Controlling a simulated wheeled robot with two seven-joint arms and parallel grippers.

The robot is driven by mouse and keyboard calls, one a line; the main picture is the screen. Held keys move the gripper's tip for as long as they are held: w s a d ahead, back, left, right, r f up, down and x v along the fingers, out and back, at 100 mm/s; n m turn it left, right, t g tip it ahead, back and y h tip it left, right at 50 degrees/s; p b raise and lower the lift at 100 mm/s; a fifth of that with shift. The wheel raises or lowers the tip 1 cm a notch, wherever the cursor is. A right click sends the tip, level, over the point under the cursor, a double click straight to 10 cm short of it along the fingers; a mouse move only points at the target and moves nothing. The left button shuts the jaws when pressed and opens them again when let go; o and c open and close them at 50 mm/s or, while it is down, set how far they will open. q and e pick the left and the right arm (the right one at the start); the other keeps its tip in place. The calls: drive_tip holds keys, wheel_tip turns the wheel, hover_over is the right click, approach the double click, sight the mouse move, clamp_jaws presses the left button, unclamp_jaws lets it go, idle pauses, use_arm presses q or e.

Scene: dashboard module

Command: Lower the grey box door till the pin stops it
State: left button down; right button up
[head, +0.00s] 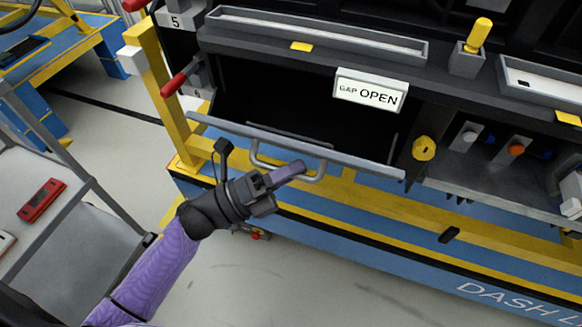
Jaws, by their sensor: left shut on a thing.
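The grey box door (365,167) is hinged down from the dark box opening and shows nearly edge-on as a thin, lowered panel. Its grey bar handle (318,172) sticks out from the front. My left gripper (284,176) comes in from the lower left, in a purple sleeve, and is shut on the door handle. Its fingers hide part of the handle. The stop pin cannot be made out for certain. My right gripper is not in view.
A yellow knob (424,148) is right of the door. A yellow post (158,95) with red-handled clamps stands left. A grey cart (75,235) holds a red device (41,200). Floor in front is clear.

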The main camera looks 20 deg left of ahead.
use_arm(q)
drive_tip(key=b, duration=0.1)
drive_tip(key=f+m+h+b, duration=0.1)
drive_tip(key=b, duration=0.1)
drive_tip(key=shift+s+f, duration=0.25)
drive_tip(key=shift+s, duration=0.15)
drive_tip(key=c, duration=0.6)
unclamp_jaws()
drive_tip(key=shift+c, duration=0.2)
drive_tip(key=v, duration=1)
